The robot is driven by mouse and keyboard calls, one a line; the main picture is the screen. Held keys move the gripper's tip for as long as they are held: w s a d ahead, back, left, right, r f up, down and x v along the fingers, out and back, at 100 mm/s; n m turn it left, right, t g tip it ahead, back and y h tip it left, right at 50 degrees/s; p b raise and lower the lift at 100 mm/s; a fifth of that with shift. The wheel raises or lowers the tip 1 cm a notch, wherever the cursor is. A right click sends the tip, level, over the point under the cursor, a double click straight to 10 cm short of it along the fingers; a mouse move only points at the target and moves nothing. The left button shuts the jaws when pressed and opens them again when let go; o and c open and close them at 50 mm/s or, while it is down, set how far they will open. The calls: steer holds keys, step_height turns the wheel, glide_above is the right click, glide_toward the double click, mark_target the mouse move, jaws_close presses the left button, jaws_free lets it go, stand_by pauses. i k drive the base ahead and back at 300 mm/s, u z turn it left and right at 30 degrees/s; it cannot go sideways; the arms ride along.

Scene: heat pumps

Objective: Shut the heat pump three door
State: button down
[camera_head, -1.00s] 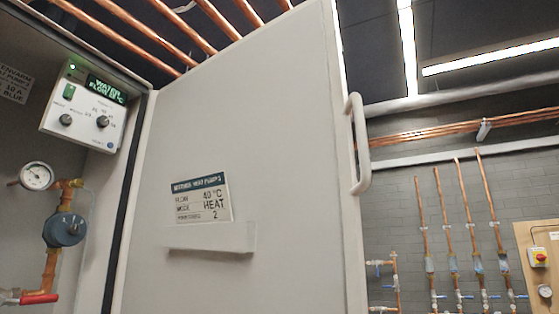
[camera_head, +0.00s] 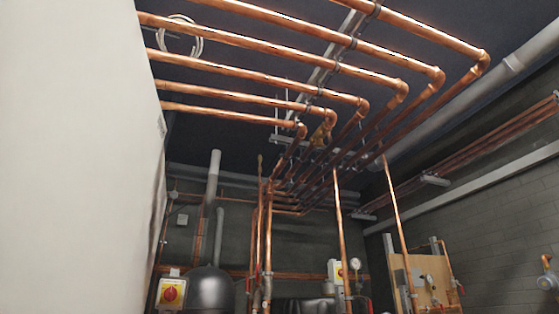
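A large pale panel (camera_head: 75,160) fills the left edge of the camera_head view, very close. I cannot tell whether it is the heat pump three door or a side of the cabinet. My gripper is not in view.
Copper pipes (camera_head: 270,47) run overhead and bend down toward the back. A wooden board (camera_head: 422,284) with fittings is at lower right, before a grey block wall (camera_head: 505,225).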

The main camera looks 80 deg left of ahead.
mark_target(83, 130)
steer(key=i, duration=1.15)
steer(key=u, duration=4.2)
steer(key=k, duration=0.45)
steer(key=z, duration=0.3)
